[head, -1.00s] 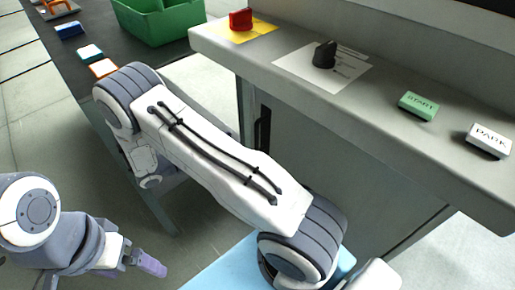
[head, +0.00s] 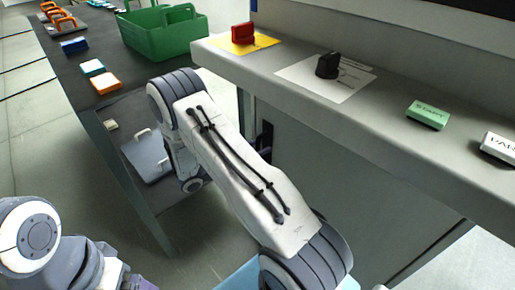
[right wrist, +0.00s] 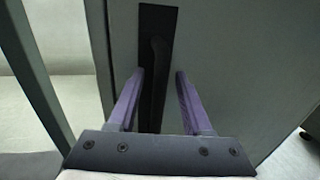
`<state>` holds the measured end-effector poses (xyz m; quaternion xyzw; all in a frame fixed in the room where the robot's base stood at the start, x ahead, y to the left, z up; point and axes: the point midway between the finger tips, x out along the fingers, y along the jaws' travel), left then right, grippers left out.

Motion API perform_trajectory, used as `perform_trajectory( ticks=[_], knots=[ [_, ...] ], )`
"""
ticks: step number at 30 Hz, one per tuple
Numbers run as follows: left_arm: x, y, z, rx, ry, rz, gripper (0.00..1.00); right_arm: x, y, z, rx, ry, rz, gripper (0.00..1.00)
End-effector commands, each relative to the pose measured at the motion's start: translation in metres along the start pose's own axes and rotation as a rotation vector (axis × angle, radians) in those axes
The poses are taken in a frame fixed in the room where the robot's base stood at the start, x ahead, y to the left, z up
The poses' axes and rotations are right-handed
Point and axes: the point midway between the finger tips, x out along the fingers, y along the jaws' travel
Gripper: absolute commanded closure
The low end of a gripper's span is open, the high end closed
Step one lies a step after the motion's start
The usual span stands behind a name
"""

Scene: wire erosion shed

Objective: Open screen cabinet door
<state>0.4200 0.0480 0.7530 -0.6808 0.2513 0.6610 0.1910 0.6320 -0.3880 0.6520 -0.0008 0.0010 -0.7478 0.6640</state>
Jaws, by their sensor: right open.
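The grey screen cabinet door (head: 345,195) is below the console ledge and looks shut. Its black handle (head: 266,138) shows beside my right forearm in the head view. In the right wrist view the dark handle bar (right wrist: 157,60) stands on a black plate on the grey door (right wrist: 235,55). My right gripper (right wrist: 160,74) is open, with its purple fingers either side of the handle in that view. Whether they touch it I cannot tell. My right arm hides this gripper in the head view. My left gripper (head: 132,282) is at the lower left, mostly cut off.
The console ledge (head: 390,125) overhangs the door, with a red knob (head: 243,33), a black knob (head: 327,65), a green START block (head: 428,114) and a white PARK block (head: 500,146). A dark bench (head: 110,60) at the left holds a green bin (head: 165,42).

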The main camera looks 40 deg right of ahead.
Motion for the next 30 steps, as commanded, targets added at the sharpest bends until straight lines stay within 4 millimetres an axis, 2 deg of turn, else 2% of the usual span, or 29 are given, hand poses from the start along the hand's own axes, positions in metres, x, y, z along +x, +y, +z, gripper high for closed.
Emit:
perform_trajectory(
  ticks=[5,6,8,9,10,30],
  knots=[
    [0.0000,0.0000,0.0000,0.000,0.000,0.000,0.05,0.0001,0.0001,0.0002,0.001,0.000,0.000,0.50],
    [0.0000,0.0000,0.0000,0.000,0.000,0.000,0.05,0.0000,0.0001,0.0002,0.001,0.000,0.000,0.54],
    [0.0000,0.0000,0.0000,0.000,0.000,0.000,0.05,-0.0001,0.0001,0.0002,0.001,0.000,0.001,0.77],
    [0.0000,0.0000,0.0001,0.000,0.000,0.000,0.05,-0.0001,0.0002,0.0002,0.001,0.000,0.000,0.92],
    [0.0000,0.0000,0.0000,0.000,0.000,0.000,0.05,-0.0001,0.0001,0.0002,0.001,0.000,0.000,1.00],
    [0.0000,0.0000,0.0000,0.000,0.000,0.000,0.05,-0.0004,0.0001,0.0002,0.000,0.000,0.000,1.00]
  ],
)
